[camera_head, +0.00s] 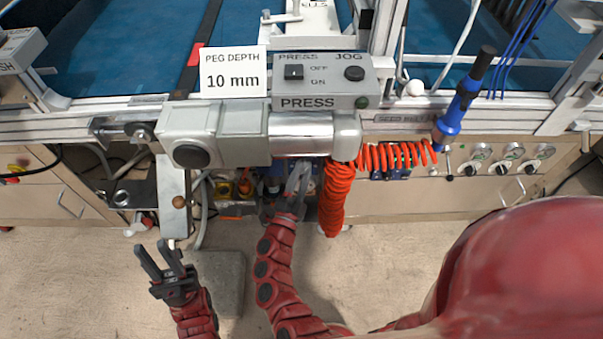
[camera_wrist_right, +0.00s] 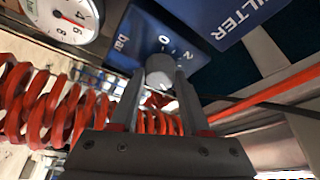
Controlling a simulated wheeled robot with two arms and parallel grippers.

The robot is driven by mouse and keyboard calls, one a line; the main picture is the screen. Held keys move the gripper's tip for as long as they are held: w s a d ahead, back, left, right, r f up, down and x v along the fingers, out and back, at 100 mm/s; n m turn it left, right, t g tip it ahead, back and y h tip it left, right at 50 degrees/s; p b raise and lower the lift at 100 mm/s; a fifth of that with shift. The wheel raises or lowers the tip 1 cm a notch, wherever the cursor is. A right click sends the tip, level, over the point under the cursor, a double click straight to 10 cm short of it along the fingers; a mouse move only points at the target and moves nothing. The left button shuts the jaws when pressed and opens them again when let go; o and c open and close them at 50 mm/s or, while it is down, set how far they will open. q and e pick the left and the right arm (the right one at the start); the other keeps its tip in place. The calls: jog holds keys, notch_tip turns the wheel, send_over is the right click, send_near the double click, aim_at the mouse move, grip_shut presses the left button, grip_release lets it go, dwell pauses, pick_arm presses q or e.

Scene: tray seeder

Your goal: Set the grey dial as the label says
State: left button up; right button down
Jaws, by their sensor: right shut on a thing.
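A round grey dial (camera_wrist_right: 160,70) sits on a dark blue plate (camera_wrist_right: 140,42) marked "bar" with scale numbers, of which a 2 and a 0 can be read. My right gripper (camera_wrist_right: 159,80) is shut on this dial, one finger on each side. In the head view my right gripper (camera_head: 298,172) reaches under the press head, and the dial is hidden there. A white label (camera_head: 233,72) reads "PEG DEPTH 10 mm". My left gripper (camera_head: 163,261) is open and empty, low at the left, apart from the machine.
A white pressure gauge (camera_wrist_right: 63,18) and a blue "FILTER" box (camera_wrist_right: 225,20) are close to the right gripper. An orange coiled hose (camera_head: 337,195) hangs beside it. The grey press head (camera_head: 235,135) is above. The floor around the left gripper is mostly clear.

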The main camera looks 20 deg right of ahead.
jog(key=shift+f, duration=0.1)
jog(key=shift+c, duration=1.8)
grip_release()
jog(key=p+v, duration=0.1)
jog(key=v, duration=1.6)
jog(key=shift+s, duration=0.2)
jog(key=shift+a, duration=0.15)
